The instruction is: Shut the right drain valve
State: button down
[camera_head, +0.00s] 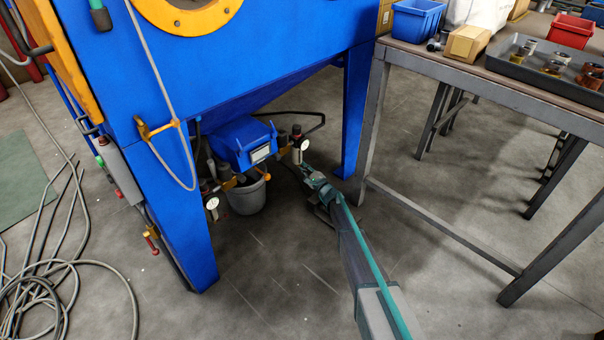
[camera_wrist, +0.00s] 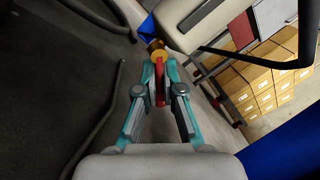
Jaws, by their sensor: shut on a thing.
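The right drain valve shows in the wrist view as a brass-yellow body (camera_wrist: 158,56) with a red lever handle (camera_wrist: 160,84). My gripper (camera_wrist: 159,72) has its teal fingers closed on either side of that red handle. In the head view my gripper (camera_head: 305,169) reaches under the blue cabinet to the right-hand fittings, by a round white gauge (camera_head: 305,144). There the handle is hidden by my gripper or too small to make out, so I cannot tell its angle from that view. The left-hand fittings have another gauge (camera_head: 212,203).
The blue cabinet (camera_head: 270,55) stands on blue legs (camera_head: 355,115) close around the fittings. A grey bucket (camera_head: 246,197) sits below. A grey workbench (camera_head: 440,70) is at right. Hoses (camera_head: 60,270) lie at left. The floor in front is clear.

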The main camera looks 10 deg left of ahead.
jog(key=shift+w+d+r+n+y+b, duration=0.1)
jog(key=shift+n+y+b, duration=0.1)
jog(key=shift+n+b, duration=0.5)
jog(key=shift+w+d+r+n+y+b, duration=0.1)
jog(key=shift+n+y+b, duration=0.15)
jog(key=shift+n, duration=0.75)
jog(key=shift+r, duration=0.1)
jog(key=c, duration=1.3)
grip_release()
jog(key=v, duration=1.2)
